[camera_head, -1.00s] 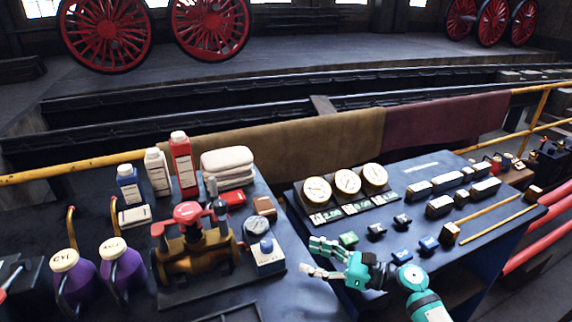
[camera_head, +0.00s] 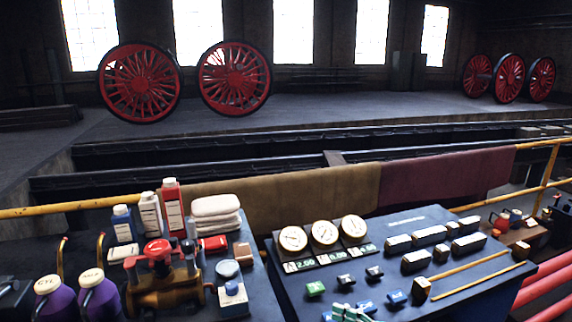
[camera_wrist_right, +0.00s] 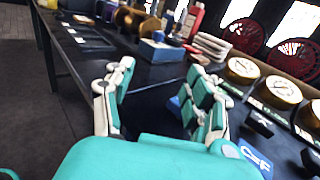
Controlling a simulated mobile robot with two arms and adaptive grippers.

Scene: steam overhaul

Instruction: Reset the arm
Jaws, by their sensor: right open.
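My right gripper (camera_wrist_right: 160,88) is open and empty in the wrist view, its two teal and white fingers spread apart. In the head view only the teal tips of my right gripper (camera_head: 348,313) show at the bottom edge, in front of the dark sloped panel (camera_head: 470,262). The wrist view has the gripper beside the bench and panel, with gauges (camera_wrist_right: 243,70) at its right. A blue block with white lettering (camera_wrist_right: 256,160) lies close to the right finger. My left gripper is not in view.
The left bench holds a brass valve with a red top (camera_head: 157,250), purple jugs (camera_head: 99,293), bottles (camera_head: 172,207) and folded cloths (camera_head: 215,212). A yellow rail (camera_head: 90,206) runs behind. In the wrist view, open floor (camera_wrist_right: 25,90) lies left of the bench.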

